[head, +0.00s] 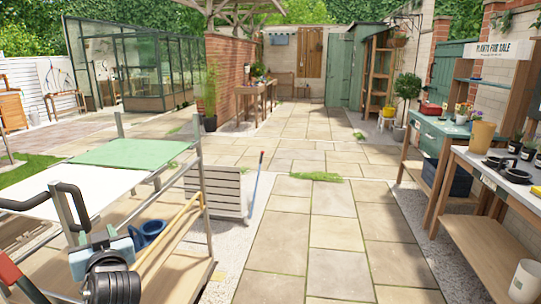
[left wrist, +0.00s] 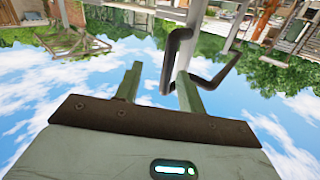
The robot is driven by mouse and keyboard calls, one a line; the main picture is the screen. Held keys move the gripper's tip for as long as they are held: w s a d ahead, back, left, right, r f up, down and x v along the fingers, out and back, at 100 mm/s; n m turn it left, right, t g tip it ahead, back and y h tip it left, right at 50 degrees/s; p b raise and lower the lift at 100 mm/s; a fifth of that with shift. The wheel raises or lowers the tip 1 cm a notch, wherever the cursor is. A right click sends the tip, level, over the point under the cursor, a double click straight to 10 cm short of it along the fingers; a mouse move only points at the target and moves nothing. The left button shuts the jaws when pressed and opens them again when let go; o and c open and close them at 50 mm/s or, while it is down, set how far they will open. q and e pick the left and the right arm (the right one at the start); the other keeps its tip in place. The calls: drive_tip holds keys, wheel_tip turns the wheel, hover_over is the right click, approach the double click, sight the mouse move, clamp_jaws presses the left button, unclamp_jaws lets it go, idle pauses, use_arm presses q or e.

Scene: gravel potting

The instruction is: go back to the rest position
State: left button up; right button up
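My left gripper (head: 93,236) is at the lower left of the head view, close to the black handle (head: 72,203) of a cart. In the left wrist view my left gripper (left wrist: 158,80) shows its two green fingers standing apart with nothing between them. The dark bent handle (left wrist: 172,55) and a grey post appear behind the fingers there; I cannot tell whether they touch. The wrist view is upside down, with sky below. My right gripper is in neither view.
The cart has a white and green top (head: 135,152), with a blue object (head: 150,232) and a yellow handle below. A slatted crate (head: 215,190) and blue-handled tool stand beside it. Potting benches (head: 480,235) line the right. The paved path (head: 310,240) between is clear.

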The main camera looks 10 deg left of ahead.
use_arm(q)
drive_tip(key=s+d+f+m+h+p, duration=0.2)
drive_tip(key=s+d+f+m+h, duration=0.3)
drive_tip(key=f, duration=0.5)
drive_tip(key=s+d+f+m+h+p, duration=0.25)
drive_tip(key=s+d+f, duration=0.45)
drive_tip(key=f, duration=0.4)
drive_tip(key=s+d+f+g+h+p, duration=0.1)
drive_tip(key=s+d+f+h, duration=0.1)
drive_tip(key=s, duration=0.7)
drive_tip(key=s+d+f+m+g+h+p, duration=0.1)
drive_tip(key=s+d+f, duration=0.3)
drive_tip(key=s, duration=0.6)
drive_tip(key=s+d+f+m+g+h+p, duration=0.1)
drive_tip(key=s+d+f+h, duration=0.2)
drive_tip(key=s, duration=0.6)
drive_tip(key=shift+s+d+g+h, duration=0.3)
drive_tip(key=shift+d+h, duration=0.15)
drive_tip(key=shift+d, duration=0.1)
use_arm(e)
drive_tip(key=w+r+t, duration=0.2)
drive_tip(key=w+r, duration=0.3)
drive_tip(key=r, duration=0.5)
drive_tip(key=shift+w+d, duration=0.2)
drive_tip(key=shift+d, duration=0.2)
use_arm(q)
drive_tip(key=shift+w+m, duration=0.1)
drive_tip(key=shift+m, duration=0.15)
